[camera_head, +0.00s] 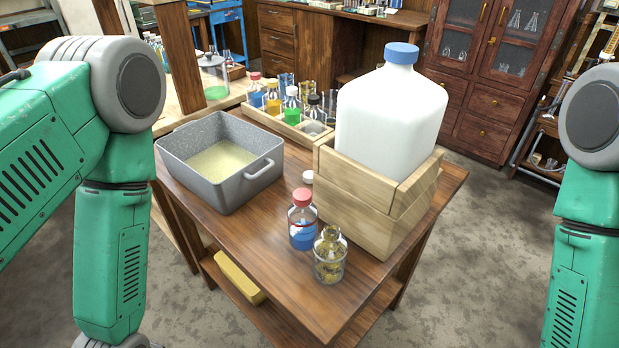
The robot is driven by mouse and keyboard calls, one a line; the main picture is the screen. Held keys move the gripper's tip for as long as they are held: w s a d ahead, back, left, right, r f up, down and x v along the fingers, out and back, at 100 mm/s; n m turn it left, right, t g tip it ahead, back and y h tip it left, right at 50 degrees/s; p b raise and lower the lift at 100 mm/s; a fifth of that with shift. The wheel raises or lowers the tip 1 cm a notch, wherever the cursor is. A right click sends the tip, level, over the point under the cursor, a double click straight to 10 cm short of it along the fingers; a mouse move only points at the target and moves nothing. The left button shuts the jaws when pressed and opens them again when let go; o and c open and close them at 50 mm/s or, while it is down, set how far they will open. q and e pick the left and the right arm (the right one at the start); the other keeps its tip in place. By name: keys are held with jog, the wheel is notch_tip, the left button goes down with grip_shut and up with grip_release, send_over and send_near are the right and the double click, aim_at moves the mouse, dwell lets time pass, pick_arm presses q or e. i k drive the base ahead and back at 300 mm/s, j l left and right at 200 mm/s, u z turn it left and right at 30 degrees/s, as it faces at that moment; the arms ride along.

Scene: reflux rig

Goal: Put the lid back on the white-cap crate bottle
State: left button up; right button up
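A small white lid (307,177) lies on the wooden table, in front of the wooden crate's left corner and behind the red-capped bottle. At the table's back edge, a low wooden bottle crate (273,124) holds several small bottles. Among them is a bottle with green liquid (291,112) and a white top; I cannot tell whether that top is a cap or a bare neck. A black-capped bottle stands to its right. My arms come in at the left and right edges, bent downward. Both grippers are below the picture, so their fingers are hidden.
A large white jug with a blue cap (402,54) stands in a wooden box (360,205). A grey basin (205,185) sits at left. The table's front right is clear.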

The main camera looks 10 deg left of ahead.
aim_at(330, 246)
jog(key=j+z, duration=0.2)
jog(key=z, duration=0.15)
jog(key=k+j+z, duration=0.1)
jog(key=z, duration=0.25)
jog(key=k+j+z, duration=0.1)
jog(key=j+z, duration=0.25)
jog(key=l, duration=0.1)
